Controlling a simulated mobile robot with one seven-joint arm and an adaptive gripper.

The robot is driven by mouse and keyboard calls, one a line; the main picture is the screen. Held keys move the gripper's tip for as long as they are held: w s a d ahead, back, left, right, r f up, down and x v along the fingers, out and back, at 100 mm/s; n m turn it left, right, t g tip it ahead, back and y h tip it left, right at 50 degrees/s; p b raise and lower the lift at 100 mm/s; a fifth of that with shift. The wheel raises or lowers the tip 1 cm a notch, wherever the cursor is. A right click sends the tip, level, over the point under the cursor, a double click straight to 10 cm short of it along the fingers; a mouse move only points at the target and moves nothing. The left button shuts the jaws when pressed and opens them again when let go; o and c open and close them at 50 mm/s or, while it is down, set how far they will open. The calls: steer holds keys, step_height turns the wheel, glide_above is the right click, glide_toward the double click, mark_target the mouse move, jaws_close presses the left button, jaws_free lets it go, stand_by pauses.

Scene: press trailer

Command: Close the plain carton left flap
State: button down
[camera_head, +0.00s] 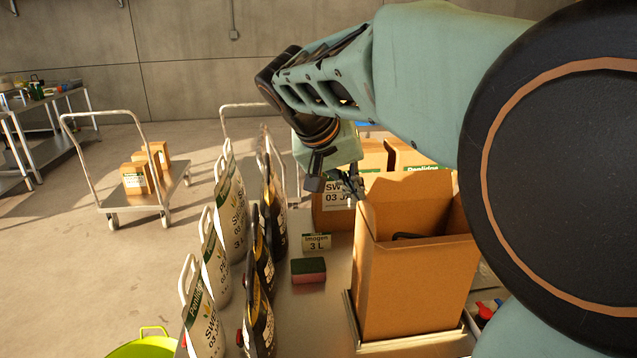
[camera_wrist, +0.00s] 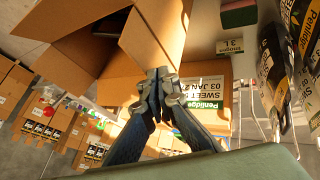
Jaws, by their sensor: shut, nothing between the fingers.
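The plain carton (camera_head: 415,285) stands open-topped on the metal work surface, with a dark object partly visible inside. Its left flap (camera_head: 367,222) stands up along the left edge. In the wrist view the carton (camera_wrist: 75,50) is at upper left, and a flap panel (camera_wrist: 152,38) reaches down close to my fingertips. My gripper (camera_head: 350,187) is shut and empty, above the carton's far left corner, beside the flap's upper end. In the wrist view my gripper (camera_wrist: 160,82) has its fingertips together at the panel's lower edge; I cannot tell whether they touch it.
A green and red sponge (camera_head: 308,270) and a small label card (camera_head: 316,242) lie between. Other cartons (camera_head: 372,157) stand behind. A trolley (camera_head: 150,190) is on the floor at left.

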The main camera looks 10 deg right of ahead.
steer(key=shift+d, duration=0.1)
steer(key=d+f+m+y, duration=0.1)
steer(key=d+y, duration=0.2)
steer(key=y, duration=0.2)
steer(key=d+f+m+y, duration=0.1)
steer(key=d+f+y, duration=0.1)
steer(key=d+y, duration=0.2)
steer(key=d+f+m+y+b, duration=0.1)
steer(key=d+y, duration=0.3)
steer(key=y, duration=0.2)
steer(key=shift+d+f+m+t, duration=0.15)
steer(key=shift+f+m+t, duration=0.15)
steer(key=shift+f+m, duration=0.1)
steer(key=shift+d+f+b, duration=0.3)
steer(key=shift+f+b, duration=0.5)
steer(key=shift+b, duration=0.05)
steer(key=shift+a+f, duration=0.1)
steer(key=shift+f, duration=0.05)
